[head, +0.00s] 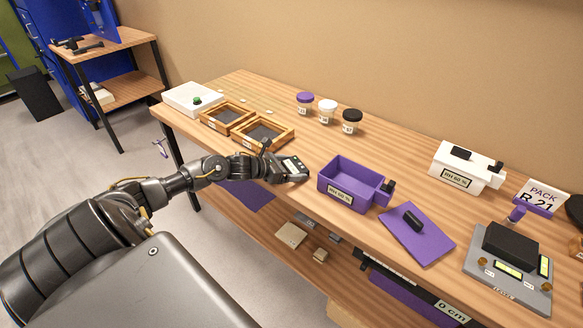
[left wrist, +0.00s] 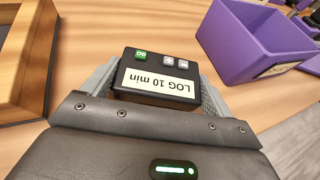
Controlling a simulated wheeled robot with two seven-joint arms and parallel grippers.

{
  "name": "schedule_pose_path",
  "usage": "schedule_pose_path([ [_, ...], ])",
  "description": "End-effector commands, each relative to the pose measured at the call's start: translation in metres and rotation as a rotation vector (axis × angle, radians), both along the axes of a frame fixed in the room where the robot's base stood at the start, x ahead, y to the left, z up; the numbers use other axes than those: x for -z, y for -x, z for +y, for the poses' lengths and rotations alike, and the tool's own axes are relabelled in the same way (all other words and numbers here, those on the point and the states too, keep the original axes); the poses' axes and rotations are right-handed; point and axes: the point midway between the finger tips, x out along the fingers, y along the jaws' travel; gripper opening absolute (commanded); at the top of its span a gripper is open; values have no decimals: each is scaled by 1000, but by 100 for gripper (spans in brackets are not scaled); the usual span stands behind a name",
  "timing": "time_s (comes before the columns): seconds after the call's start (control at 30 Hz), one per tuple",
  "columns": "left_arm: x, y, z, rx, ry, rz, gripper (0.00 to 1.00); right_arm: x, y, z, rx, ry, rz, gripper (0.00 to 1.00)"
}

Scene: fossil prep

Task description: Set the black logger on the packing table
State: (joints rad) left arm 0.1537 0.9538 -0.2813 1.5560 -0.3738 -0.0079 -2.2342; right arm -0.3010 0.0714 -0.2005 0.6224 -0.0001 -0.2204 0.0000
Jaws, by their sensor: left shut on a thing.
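The black logger (left wrist: 160,77) has a white label reading "LOG 10 min", one green button and two grey ones. In the left wrist view it sits between the two fingers of my left gripper (left wrist: 158,92), which is shut on it. In the head view my left gripper (head: 285,167) holds the logger (head: 292,164) at the front edge of the long wooden table (head: 248,85), between a wooden tray and a purple box. I cannot tell whether the logger touches the tabletop. My right gripper is out of view.
A purple box (head: 345,190) stands right of the logger, its purple lid (head: 433,238) farther right. Wooden trays (head: 262,146) lie to the left. The table's back middle is clear.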

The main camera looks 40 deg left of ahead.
Motion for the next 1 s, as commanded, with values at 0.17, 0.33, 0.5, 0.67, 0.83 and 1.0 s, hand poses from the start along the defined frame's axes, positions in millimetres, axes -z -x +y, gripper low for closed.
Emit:
schedule_pose_path([
  [0.17,2,0,0,0,0,0,93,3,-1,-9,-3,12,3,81],
  [0.33,2,0,0,0,0,0,100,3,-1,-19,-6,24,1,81],
  [0.5,-1,0,0,0,0,0,100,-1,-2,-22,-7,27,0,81],
  [0.67,-4,11,6,-1,-4,3,100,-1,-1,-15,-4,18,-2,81],
  [0.83,-15,40,16,0,-5,5,100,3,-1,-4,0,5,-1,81],
  [1.0,-28,66,26,0,-3,6,100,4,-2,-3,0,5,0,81],
])
